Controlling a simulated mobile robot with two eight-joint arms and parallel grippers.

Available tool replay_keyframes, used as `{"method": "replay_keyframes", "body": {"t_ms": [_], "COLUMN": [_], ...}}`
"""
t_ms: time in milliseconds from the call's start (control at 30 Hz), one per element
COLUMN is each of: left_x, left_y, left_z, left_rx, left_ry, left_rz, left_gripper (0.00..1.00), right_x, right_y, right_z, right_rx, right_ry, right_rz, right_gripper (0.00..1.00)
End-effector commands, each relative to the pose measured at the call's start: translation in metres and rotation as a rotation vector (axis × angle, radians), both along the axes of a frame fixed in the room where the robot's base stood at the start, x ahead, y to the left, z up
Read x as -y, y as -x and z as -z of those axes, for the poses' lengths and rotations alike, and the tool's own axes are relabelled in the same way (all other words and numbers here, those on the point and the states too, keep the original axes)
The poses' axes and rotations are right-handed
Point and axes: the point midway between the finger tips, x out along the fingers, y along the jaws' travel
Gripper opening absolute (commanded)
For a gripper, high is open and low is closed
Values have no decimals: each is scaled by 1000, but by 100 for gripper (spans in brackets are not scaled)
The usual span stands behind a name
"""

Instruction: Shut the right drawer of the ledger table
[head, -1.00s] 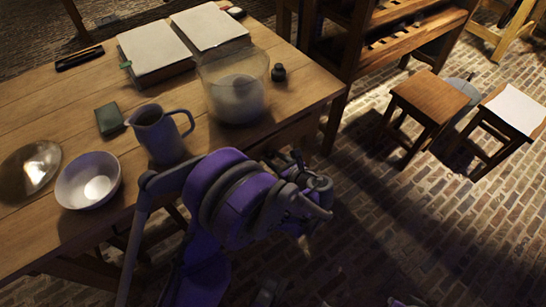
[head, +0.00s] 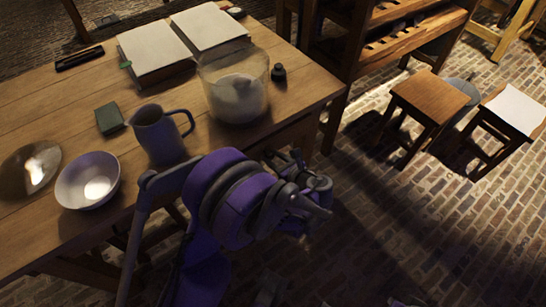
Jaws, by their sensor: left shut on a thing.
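The ledger table (head: 85,112) fills the left and middle of the head view. Its right drawer, under the front edge, is mostly hidden behind my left arm and in shadow, so I cannot tell how far out it stands. My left gripper (head: 283,160) is at the table's front, below the top's edge near the right corner. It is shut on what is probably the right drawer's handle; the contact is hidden. A small grey part at the bottom edge may be my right gripper (head: 405,302); its jaws do not show.
Two stools (head: 430,97) stand to the right. The brick floor (head: 430,220) at front right is clear.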

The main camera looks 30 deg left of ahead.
Motion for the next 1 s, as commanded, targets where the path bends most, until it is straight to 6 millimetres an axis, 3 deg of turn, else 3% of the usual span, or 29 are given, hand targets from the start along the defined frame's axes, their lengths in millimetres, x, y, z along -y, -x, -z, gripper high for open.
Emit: {"method": "replay_keyframes", "body": {"t_ms": [267,533,567,700,1000], "left_x": [-37,-40,-40,-39,-38], "left_y": [-15,-17,-17,-17,-16], "left_z": [0,-1,-1,-1,-1], "left_rx": [1,2,1,1,0], "left_ry": [-2,-4,-4,-3,-1], "left_rz": [-3,0,0,0,0], "left_gripper": [0,0,44,69,70], "right_x": [0,0,0,0,0], "right_y": [-1,-1,-1,-1,0], "right_z": [4,3,3,3,3], "right_rx": [-1,-1,-1,-1,-1], "right_ry": [0,0,0,0,0], "right_rz": [0,0,0,0,0], "right_gripper": [0,0,0,0,0]}}
